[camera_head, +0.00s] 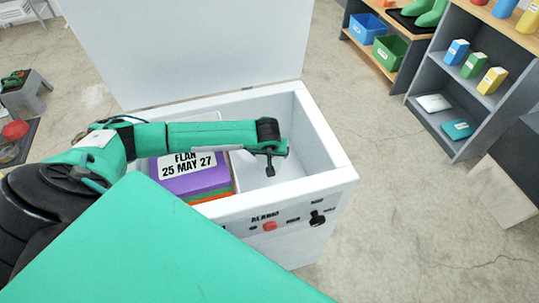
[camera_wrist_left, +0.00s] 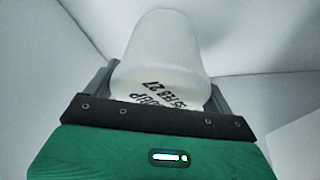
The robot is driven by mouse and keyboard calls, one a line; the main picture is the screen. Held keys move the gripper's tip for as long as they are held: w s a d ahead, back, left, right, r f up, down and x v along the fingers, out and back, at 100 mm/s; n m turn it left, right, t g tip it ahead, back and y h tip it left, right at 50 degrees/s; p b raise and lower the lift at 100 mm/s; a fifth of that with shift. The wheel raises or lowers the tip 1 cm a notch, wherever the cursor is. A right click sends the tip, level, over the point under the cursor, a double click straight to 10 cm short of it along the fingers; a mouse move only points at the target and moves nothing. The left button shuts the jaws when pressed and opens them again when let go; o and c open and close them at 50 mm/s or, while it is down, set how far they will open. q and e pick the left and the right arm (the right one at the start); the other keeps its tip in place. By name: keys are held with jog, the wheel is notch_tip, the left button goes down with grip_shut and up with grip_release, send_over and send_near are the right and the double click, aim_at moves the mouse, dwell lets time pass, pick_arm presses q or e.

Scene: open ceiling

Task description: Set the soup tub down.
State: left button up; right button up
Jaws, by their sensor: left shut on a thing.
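The soup tub (camera_wrist_left: 165,50) is pale, translucent white with dark printed lettering, partly readable as "FEB 27", in the left wrist view. My left gripper (camera_wrist_left: 160,92) is shut on it, with a finger on either side. In the head view my left arm reaches over the open white chest freezer (camera_head: 343,176), and the left gripper (camera_head: 270,163) points down into its right part. I cannot make out the tub in the head view, nor whether it touches the freezer floor. My right gripper is not in view.
A purple box (camera_head: 190,180) labelled "FLAN 25 MAY 27" lies on other coloured boxes in the freezer's left part. The right part shows bare white walls. The freezer lid (camera_head: 190,50) stands open behind. A grey shelf (camera_head: 450,125) is at the right.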

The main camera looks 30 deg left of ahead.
pick_arm(q)
jog(key=shift+f, duration=0.45)
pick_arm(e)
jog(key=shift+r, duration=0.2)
pick_arm(q)
jog(key=shift+f, duration=0.1)
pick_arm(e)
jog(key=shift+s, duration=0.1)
pick_arm(q)
jog(key=o, duration=1.1)
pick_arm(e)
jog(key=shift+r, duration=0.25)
pick_arm(q)
jog(key=shift+r, duration=0.3)
jog(key=v, duration=1.1)
jog(key=shift+s+d+r+p, duration=0.1)
jog(key=shift+s+r+p, duration=0.1)
jog(key=shift+r+p, duration=0.1)
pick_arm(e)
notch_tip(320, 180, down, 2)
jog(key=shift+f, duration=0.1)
pick_arm(q)
jog(key=shift+f, duration=0.1)
